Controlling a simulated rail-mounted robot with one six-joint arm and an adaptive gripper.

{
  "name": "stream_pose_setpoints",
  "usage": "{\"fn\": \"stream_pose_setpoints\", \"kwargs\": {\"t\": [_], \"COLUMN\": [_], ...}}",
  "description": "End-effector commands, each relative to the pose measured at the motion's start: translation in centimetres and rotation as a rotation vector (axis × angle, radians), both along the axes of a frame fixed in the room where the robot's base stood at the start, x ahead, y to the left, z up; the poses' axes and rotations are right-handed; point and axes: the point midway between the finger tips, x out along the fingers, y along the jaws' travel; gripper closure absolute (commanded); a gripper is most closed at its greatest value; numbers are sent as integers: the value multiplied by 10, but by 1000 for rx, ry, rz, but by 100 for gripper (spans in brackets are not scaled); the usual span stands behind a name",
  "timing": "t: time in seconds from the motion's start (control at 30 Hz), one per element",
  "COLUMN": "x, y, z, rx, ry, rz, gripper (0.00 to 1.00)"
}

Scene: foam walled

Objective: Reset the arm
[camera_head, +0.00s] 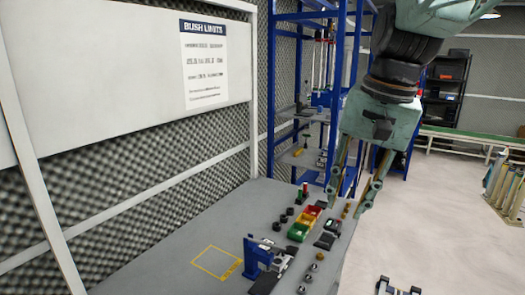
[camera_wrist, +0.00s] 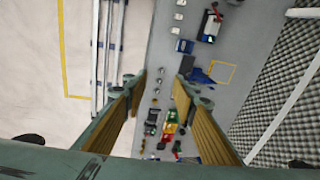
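My gripper (camera_head: 352,192) hangs from my arm at the upper right of the head view, above the right side of the grey bench. In the wrist view my gripper (camera_wrist: 160,92) shows two fingers with tan pads spread wide apart. Nothing is between the pads, and the bench shows far below them. My gripper is open and touches nothing that I can see.
The grey bench (camera_head: 185,225) holds a blue press (camera_head: 258,258), red, yellow and green bins (camera_head: 304,222) and several small parts. A yellow outlined square (camera_head: 215,262) is empty. A blue rack (camera_head: 271,90) stands behind. Open floor (camera_head: 440,210) lies right.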

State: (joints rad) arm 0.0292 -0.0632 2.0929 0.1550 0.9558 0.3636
Motion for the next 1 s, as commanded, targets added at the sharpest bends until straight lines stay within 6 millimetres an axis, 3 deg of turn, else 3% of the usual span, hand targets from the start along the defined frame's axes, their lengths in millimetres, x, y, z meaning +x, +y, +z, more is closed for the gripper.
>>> {"fn": "stream_pose_setpoints", "kwargs": {"t": [0.43, 1.0], "x": [-77, -171], "y": [-6, -16], "z": [10, 2], "rx": [-60, -145], "ry": [-64, -136], "rz": [123, 280], "gripper": [74, 74]}}
